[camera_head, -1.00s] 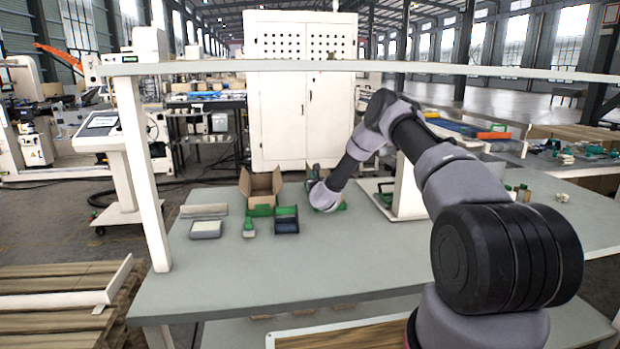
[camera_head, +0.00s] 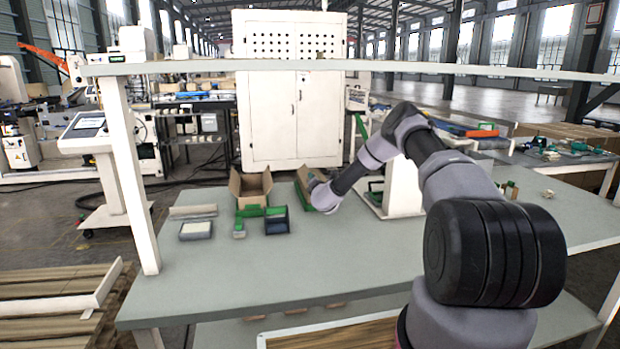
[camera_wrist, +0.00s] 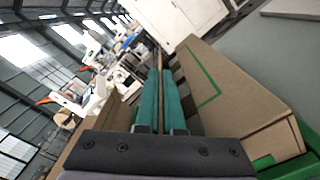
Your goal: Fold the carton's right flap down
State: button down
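In the head view, an open brown carton (camera_head: 255,190) stands with flaps raised and green along its lower edge. A second brown cardboard piece (camera_head: 302,184) with green shows at my gripper (camera_head: 312,186), partly hidden by my arm. In the wrist view, a long brown cardboard box (camera_wrist: 225,95) with a green outline lies right of my gripper (camera_wrist: 160,100). The teal fingers are nearly together, with a thin brown strip seen along the narrow gap. I cannot tell whether that strip is between the fingers or behind them. Which panel is the right flap is unclear.
On the grey table (camera_head: 240,270) are a dark blue-green bin (camera_head: 277,221), a small green item (camera_head: 239,229) and a grey tray (camera_head: 195,231). The table's front is clear.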

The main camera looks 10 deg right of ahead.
jog(key=shift+d+f+m, duration=0.3)
jog(key=shift+m, duration=0.7)
jog(key=c, duration=1)
grip_release()
jog(key=shift+c, duration=0.2)
jog(key=shift+f, duration=0.1)
